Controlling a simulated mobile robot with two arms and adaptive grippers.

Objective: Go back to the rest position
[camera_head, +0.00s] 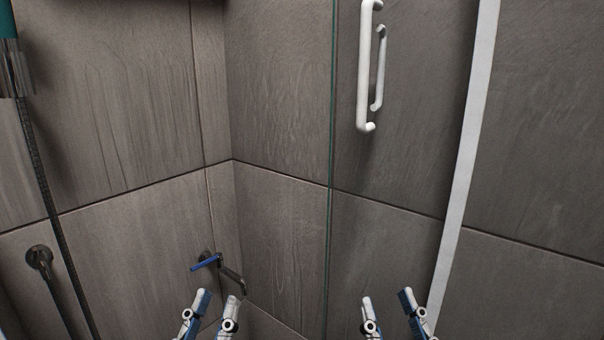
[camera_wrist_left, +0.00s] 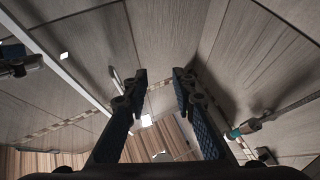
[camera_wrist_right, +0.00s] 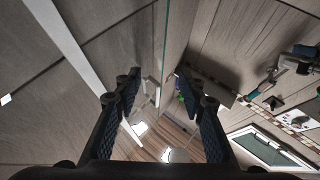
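My left gripper (camera_head: 219,302) is at the bottom of the head view, left of centre, with its two fingers apart and nothing between them. It also shows open and empty in the left wrist view (camera_wrist_left: 158,85). My right gripper (camera_head: 387,302) is at the bottom of the head view, right of centre, with its fingers apart and empty. The right wrist view shows the same gripper (camera_wrist_right: 158,85) open. Neither gripper touches anything that I can see.
A glass panel with a white handle (camera_head: 369,70) stands ahead, beside a white vertical strip (camera_head: 466,150). A tap with a blue lever (camera_head: 206,262) is on the tiled wall behind my left gripper. A shower hose (camera_head: 52,190) hangs at far left.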

